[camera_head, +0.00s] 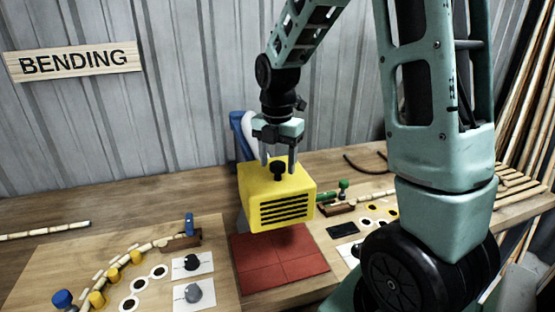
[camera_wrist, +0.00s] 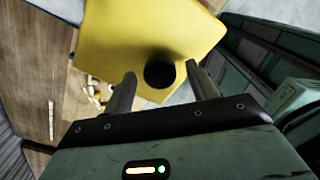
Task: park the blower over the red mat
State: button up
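The yellow blower (camera_head: 278,200), a box with dark slots in its front and a black knob (camera_head: 278,169) on top, is above the far part of the red mat (camera_head: 279,268) in the head view. It looks raised off the mat; what bears it is mostly hidden. My gripper (camera_head: 278,166) points down at the blower's top, its fingers on either side of the knob. In the wrist view the blower (camera_wrist: 150,30) shows with the knob (camera_wrist: 160,73) between my fingertips (camera_wrist: 161,75), and gaps show on both sides. The gripper looks open.
A white and blue upright (camera_head: 241,137) stands right behind the blower. A board (camera_head: 60,255) with blue and yellow pegs and a bent rattan cane lies left of the mat. White cards (camera_head: 194,294) border the mat's left. A green-handled clamp (camera_head: 330,198) stands to the right.

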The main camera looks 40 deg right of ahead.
jog(key=shift+r, duration=0.1)
notch_tip(320, 180, up, 17)
jog(key=b, duration=0.2)
jog(key=shift+b, duration=0.3)
jog(key=shift+r, duration=0.1)
dwell(0.3)
